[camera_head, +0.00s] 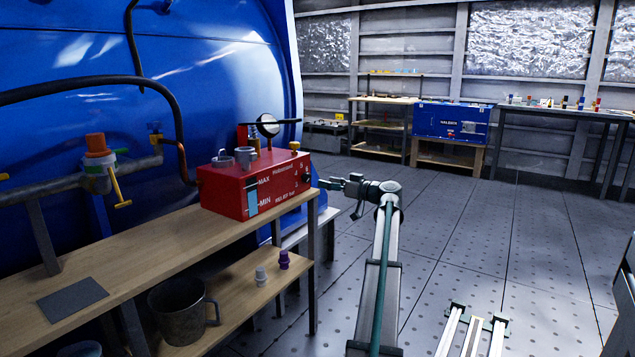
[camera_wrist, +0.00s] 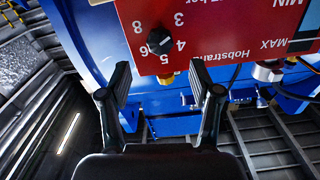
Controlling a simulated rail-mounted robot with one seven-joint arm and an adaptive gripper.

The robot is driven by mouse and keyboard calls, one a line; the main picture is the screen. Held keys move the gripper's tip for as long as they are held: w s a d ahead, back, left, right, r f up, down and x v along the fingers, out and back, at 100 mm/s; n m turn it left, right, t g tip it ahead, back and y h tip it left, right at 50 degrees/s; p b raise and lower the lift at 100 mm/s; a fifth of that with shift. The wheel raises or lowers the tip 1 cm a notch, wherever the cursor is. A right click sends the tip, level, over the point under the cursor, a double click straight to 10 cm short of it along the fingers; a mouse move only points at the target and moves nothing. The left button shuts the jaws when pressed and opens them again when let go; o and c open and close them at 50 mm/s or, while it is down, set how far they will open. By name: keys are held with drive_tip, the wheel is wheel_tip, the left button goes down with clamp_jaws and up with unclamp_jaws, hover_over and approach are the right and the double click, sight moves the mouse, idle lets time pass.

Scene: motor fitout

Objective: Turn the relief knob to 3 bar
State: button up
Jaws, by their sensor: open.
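The relief knob (camera_wrist: 160,41) is a small black knob on the front of a red box, shown upside down in the wrist view. The numbers 3, 4, 5, 6 and 8 are printed around it; I cannot tell clearly which one it points to. The red box (camera_head: 232,195) stands at the right end of the wooden bench in the head view, with MAX, MIN and relief markings. My gripper (camera_wrist: 160,78) is open and empty, its two fingers apart in front of the knob, one toward each side. In the head view, my gripper (camera_head: 335,185) is just right of the box.
The wooden bench (camera_head: 140,248) carries a grey plate (camera_head: 72,300). A metal mug (camera_head: 180,312) and small white and purple parts stand on its lower shelf. A large blue tank (camera_head: 200,60) with pipes is behind. The floor to the right is largely clear.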

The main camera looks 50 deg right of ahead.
drive_tip(key=shift+s, duration=1.9)
drive_tip(key=shift+d, duration=0.1)
